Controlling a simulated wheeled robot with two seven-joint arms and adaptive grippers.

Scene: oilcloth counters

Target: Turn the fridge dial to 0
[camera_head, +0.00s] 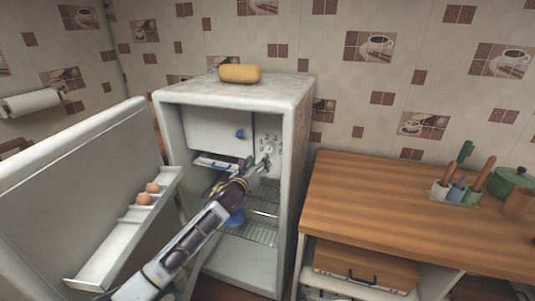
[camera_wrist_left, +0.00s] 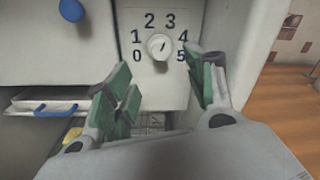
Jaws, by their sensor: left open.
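The fridge (camera_head: 288,120) stands open, with its door (camera_head: 65,185) swung out to the left. The round white dial (camera_wrist_left: 159,46) is on its inner right wall, ringed by the numbers 0 to 5, with 0 at lower left and 5 at lower right. I cannot tell for certain which number its mark faces. My left gripper (camera_wrist_left: 160,82) is open and empty, its green-padded fingers just short of the dial and apart on either side below it. In the head view my left gripper (camera_head: 262,166) reaches into the fridge and partly hides the dial area. My right gripper is out of view.
A freezer flap (camera_head: 215,130) with a blue knob (camera_head: 240,134) is left of the dial. Wire shelves (camera_head: 262,208) lie below. The door shelf (camera_head: 125,235) holds eggs (camera_head: 148,193). A wooden counter (camera_head: 410,210) stands at right. A yellow object (camera_head: 240,73) lies on the fridge top.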

